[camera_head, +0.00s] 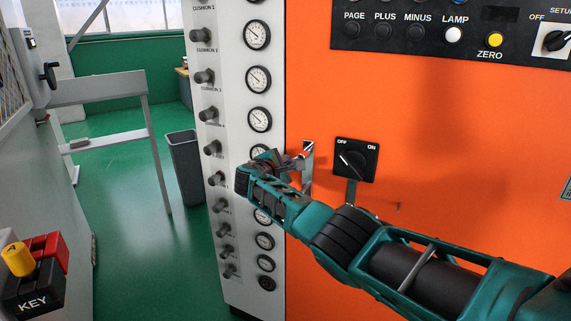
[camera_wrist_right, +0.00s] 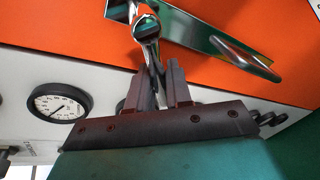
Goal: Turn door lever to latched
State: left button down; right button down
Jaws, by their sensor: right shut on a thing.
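The door lever (camera_wrist_right: 147,30) is bright metal on a metal plate (camera_wrist_right: 203,36) fixed to the orange door (camera_head: 440,120). In the right wrist view its arm runs from the round pivot down between my fingers. My right gripper (camera_wrist_right: 163,75) is shut on this lever arm. In the head view my right gripper (camera_head: 288,163) reaches in from the right and hides most of the lever. The plate's upper part (camera_head: 308,147) shows just beyond the fingers. Whether the lever is latched cannot be told. My left gripper is not in view.
A black OFF/ON rotary switch (camera_head: 356,160) sits close right of the lever, above my arm. A white panel with several gauges (camera_head: 259,120) and knobs stands left. A grey bin (camera_head: 186,165) stands behind on the green floor.

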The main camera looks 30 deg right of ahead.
jog(key=shift+d, duration=0.1)
jog(key=c, duration=1.2)
grip_release()
jog(key=shift+o, duration=0.3)
jog(key=p+v, duration=0.4)
jog(key=v, duration=0.9)
